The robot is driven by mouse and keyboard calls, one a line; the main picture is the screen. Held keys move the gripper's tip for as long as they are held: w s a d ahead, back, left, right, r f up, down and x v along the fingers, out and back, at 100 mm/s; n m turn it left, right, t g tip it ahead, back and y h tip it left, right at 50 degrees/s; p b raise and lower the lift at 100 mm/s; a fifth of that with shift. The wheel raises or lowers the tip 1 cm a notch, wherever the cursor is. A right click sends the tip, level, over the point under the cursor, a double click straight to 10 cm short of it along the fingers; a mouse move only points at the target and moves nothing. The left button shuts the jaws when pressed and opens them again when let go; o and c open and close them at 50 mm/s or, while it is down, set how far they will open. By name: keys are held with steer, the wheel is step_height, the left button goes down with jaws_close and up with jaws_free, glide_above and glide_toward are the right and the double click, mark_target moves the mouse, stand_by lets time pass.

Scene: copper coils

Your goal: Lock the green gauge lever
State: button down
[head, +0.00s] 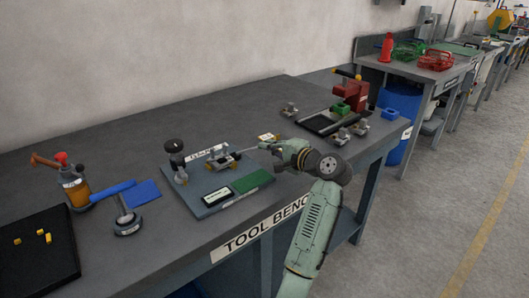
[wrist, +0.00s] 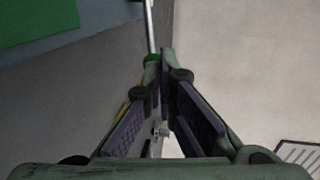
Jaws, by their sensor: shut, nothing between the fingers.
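In the head view, a gauge fixture on a grey plate (head: 212,204) stands near the table's front edge. It has a metal clamp mechanism (head: 222,160), a black round knob (head: 174,146) on a post and a green pad (head: 252,181). A thin silver lever runs from the clamp toward my gripper (head: 268,146), at the fixture's right. In the wrist view, the silver lever rod (wrist: 150,25) with a green end (wrist: 151,60) reaches down to the fingertips of my gripper (wrist: 160,80). The fingers converge there, shut. Whether they touch the green end is unclear.
A red and black press (head: 350,92) and small metal parts (head: 342,136) stand at the bench's right. The bench's back (head: 220,120) is clear.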

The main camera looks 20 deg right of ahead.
steer(key=w+n+g+y, duration=0.1)
steer(key=w+n+y, duration=0.1)
steer(key=y, duration=0.1)
steer(key=shift+w+d+n+g, duration=0.2)
steer(key=shift+d+n+g, duration=0.2)
steer(key=shift+w, duration=0.6)
